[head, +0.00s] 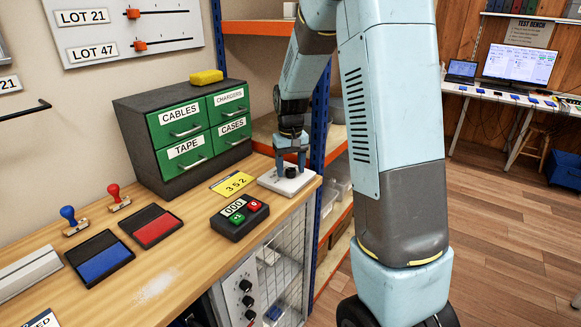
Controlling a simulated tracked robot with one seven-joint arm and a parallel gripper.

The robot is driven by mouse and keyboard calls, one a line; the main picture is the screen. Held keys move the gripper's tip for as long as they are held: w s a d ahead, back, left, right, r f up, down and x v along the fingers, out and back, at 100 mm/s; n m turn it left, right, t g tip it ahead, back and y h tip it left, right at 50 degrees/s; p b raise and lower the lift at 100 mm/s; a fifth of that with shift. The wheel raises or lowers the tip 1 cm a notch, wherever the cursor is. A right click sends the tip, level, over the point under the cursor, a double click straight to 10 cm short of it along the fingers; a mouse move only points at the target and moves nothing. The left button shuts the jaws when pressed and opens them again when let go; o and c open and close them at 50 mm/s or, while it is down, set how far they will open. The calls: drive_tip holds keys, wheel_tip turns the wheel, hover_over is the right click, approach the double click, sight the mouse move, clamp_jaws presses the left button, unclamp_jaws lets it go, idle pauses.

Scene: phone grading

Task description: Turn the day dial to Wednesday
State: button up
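A white plate (287,186) with a small black knob (291,171) lies at the right end of the wooden bench; it looks like the day dial. Any day markings on it are too small to read, so I cannot tell which day it points to. My gripper (291,166) points down over the plate. Its two fingers are apart, one on each side of the knob, close above the plate. I see no contact between the fingers and the knob.
A yellow card reading 352 (233,184) and a counter box (239,217) lie left of the plate. A drawer cabinet (139,139) stands behind. Stamps and ink pads (100,257) are further left. Shelving with a blue post (320,113) is right of the plate.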

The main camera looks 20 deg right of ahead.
sight(291, 169)
drive_tip(key=shift+r, duration=0.1)
wheel_tip(291, 169, up, 14)
drive_tip(key=shift+f, duration=0.25)
idle(0.5)
